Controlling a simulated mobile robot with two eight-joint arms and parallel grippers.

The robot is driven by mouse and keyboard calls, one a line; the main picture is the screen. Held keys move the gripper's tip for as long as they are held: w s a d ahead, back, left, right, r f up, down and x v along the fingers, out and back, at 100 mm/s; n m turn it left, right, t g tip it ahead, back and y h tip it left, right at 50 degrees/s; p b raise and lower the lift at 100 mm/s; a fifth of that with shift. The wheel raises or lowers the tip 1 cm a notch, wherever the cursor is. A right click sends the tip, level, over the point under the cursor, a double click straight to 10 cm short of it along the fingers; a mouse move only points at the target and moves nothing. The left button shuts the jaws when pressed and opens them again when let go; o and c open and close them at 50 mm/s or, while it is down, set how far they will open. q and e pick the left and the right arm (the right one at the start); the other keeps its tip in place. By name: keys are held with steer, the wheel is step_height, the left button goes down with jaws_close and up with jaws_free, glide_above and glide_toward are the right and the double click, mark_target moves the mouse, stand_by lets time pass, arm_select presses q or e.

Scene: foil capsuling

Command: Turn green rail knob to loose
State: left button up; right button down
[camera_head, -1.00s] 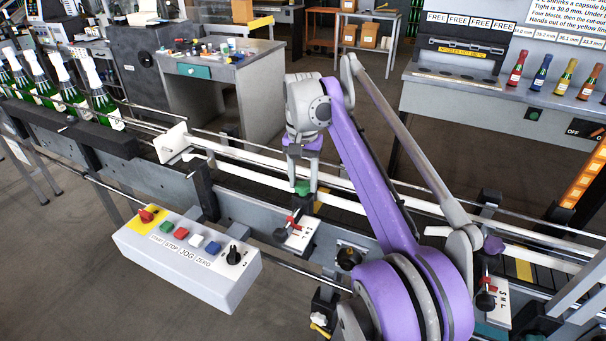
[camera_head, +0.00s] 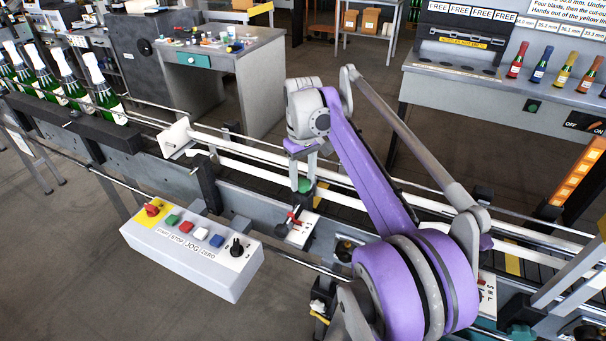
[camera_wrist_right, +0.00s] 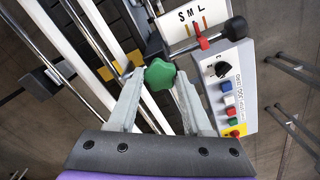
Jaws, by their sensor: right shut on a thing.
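The green rail knob (camera_wrist_right: 160,74) is a lobed star-shaped knob, centred between the fingers of my right gripper (camera_wrist_right: 157,80) in the right wrist view. The gripper is shut on it. In the head view the right gripper (camera_head: 303,180) reaches down to the green knob (camera_head: 305,186) on the conveyor's near rail, and the fingers partly hide it. A white plate marked S M L (camera_wrist_right: 186,22) with a red pointer (camera_wrist_right: 202,42) sits beside the knob. My left gripper is not in view.
A control box (camera_head: 190,262) with coloured buttons stands in front of the conveyor. Green bottles (camera_head: 103,92) stand on the conveyor at the left. Steel guide rails run close beside the gripper. Benches stand behind.

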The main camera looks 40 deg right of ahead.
mark_target(302, 182)
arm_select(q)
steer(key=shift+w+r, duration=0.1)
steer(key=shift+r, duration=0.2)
arm_select(e)
steer(key=shift+r+n, duration=0.1)
steer(key=shift+n, duration=0.5)
steer(key=shift+c, duration=1.6)
jaws_free()
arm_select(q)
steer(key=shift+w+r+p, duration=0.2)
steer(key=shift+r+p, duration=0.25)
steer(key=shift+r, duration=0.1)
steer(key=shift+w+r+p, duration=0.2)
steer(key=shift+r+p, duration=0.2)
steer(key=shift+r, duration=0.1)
arm_select(e)
step_height(302, 182, up, 11)
steer(key=shift+f, duration=0.2)
